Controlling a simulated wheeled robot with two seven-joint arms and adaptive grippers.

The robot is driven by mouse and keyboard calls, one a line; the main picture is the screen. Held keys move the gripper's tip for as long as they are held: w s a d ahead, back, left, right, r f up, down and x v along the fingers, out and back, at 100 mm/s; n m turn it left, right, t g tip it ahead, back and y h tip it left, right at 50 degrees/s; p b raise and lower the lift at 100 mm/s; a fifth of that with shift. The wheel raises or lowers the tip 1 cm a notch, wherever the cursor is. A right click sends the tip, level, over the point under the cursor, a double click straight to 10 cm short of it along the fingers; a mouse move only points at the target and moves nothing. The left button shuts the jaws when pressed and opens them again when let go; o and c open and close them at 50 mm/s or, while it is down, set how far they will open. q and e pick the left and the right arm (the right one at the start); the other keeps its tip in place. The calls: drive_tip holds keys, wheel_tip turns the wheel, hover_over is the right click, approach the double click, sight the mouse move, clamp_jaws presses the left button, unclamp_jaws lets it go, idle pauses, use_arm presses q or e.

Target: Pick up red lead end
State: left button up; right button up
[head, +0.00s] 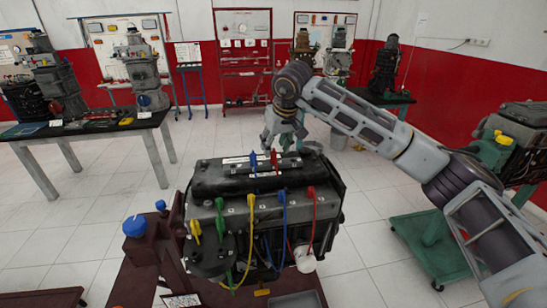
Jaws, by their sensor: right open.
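A black and grey engine (232,214) stands in the middle of the head view with coloured leads on its top. A red lead end (311,193) stands upright at the right of its front row, and its red lead hangs down the front. Another small red end (274,158) stands near the back of the engine top, next to a blue one (253,161). My right gripper (284,146) is open and points down just beyond the engine's back edge, apart from the front red lead end. Its fingertips are small and partly hard to see. My left gripper is out of view.
Yellow (251,200), blue (282,196) and green (220,204) lead ends share the engine top. A table with engine parts (85,127) stands at the left. A green wheeled stand (435,245) is at the right.

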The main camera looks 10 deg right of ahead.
sight(273, 151)
drive_tip(key=shift+p+x, duration=0.6)
drive_tip(key=shift+x, duration=1.55)
drive_tip(key=shift+w, duration=0.15)
drive_tip(key=shift+r, duration=0.1)
drive_tip(key=c, duration=0.9)
